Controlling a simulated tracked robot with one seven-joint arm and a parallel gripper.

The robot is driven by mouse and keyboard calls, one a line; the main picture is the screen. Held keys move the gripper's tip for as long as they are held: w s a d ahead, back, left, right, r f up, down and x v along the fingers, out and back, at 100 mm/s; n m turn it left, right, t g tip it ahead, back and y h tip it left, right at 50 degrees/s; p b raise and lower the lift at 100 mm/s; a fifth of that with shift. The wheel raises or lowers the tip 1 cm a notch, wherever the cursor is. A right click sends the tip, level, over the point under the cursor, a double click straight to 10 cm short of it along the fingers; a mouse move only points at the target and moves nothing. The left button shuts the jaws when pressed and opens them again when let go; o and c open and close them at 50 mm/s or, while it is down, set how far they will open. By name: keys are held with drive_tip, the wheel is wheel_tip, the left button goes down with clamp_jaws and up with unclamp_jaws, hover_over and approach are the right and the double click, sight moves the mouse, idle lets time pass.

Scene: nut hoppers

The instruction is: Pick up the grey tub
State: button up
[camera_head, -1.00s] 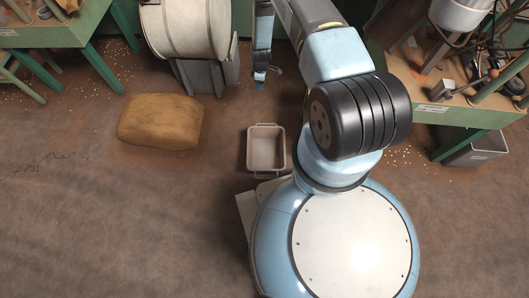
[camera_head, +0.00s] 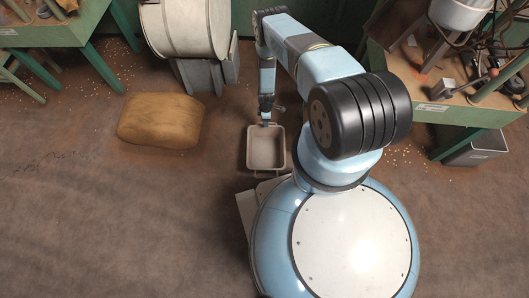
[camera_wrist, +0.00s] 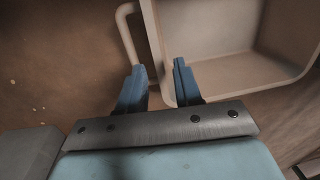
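The grey tub (camera_head: 266,149) sits on the floor in the head view, just in front of my base. It is rectangular and open at the top, with a handle at its far end and one at its near end. My gripper (camera_head: 266,122) is at the tub's far edge. In the wrist view my gripper (camera_wrist: 160,80) is open, its two blue fingers apart. The tub (camera_wrist: 225,45) fills the upper right there, and its rim shows beyond and between the fingertips. A handle sticks out near the left finger. I cannot tell whether the fingers touch the tub.
A brown sack (camera_head: 160,120) lies on the floor to the left. A pale drum (camera_head: 186,28) stands behind on a grey base. Green benches stand at the back left and right (camera_head: 465,117). A grey bin (camera_head: 478,150) is under the right one. The front left floor is clear.

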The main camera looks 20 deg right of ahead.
drive_tip(key=shift+s+f, duration=0.15)
drive_tip(key=shift+f, duration=1.85)
drive_tip(key=shift+s+f, duration=0.15)
drive_tip(key=shift+f, duration=1.8)
drive_tip(key=shift+c, duration=0.3)
clamp_jaws()
